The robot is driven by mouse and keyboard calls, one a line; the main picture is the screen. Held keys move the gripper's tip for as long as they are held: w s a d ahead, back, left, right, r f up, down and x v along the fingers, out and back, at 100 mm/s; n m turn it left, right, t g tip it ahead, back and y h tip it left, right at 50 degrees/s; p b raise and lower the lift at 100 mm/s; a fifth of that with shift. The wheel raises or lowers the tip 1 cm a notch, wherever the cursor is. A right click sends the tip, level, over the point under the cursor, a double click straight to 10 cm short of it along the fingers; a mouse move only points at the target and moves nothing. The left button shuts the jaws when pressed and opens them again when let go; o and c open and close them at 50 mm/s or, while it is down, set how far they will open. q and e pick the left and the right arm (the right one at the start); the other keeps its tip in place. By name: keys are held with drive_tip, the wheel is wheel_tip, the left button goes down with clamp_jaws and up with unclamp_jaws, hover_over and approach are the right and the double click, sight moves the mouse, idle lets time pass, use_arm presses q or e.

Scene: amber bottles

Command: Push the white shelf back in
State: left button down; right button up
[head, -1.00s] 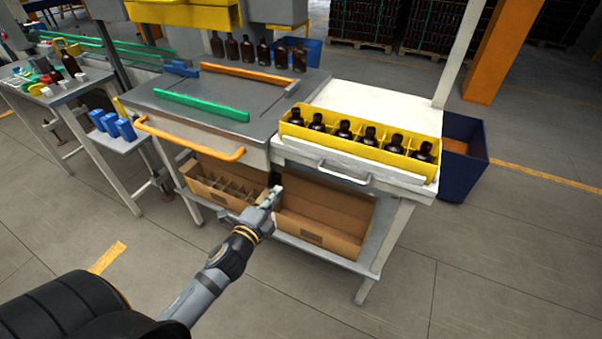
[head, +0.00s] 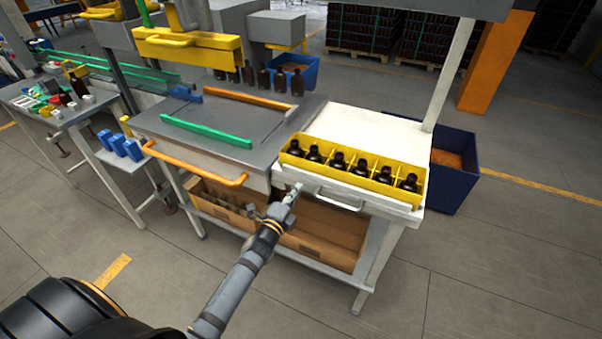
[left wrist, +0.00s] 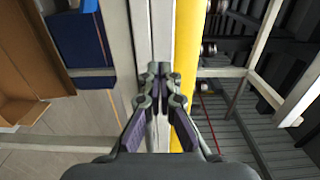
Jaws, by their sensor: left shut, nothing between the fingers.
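The white shelf (head: 400,207) sticks out at the front of the workbench, with a silver handle (head: 340,201) on its front. A yellow crate (head: 350,179) of dark bottles stands on it. My left gripper (head: 295,190) is shut and empty, in front of the shelf's left end, left of the handle. In the left wrist view the shut fingertips (left wrist: 158,70) lie over the pale shelf front (left wrist: 140,50), beside the yellow crate wall (left wrist: 187,45). I cannot tell whether they touch the shelf. My right gripper is not in view.
An orange rail (head: 195,163) fronts the grey bench to the left. Open cardboard boxes (head: 325,243) sit on the lower rack, partly behind my arm. A dark blue bin (head: 453,180) stands right of the bench. The floor in front is clear.

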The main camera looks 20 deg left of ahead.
sight(305, 177)
use_arm(q)
drive_tip(key=w, duration=0.3)
drive_tip(key=shift+w+d+p, duration=0.1)
drive_tip(key=shift+w+p, duration=0.15)
drive_tip(key=shift+p, duration=0.05)
drive_tip(key=shift+w, duration=0.1)
drive_tip(key=w, duration=0.3)
drive_tip(key=shift+w+d, duration=0.1)
drive_tip(key=shift+w, duration=0.15)
drive_tip(key=shift+r, duration=0.15)
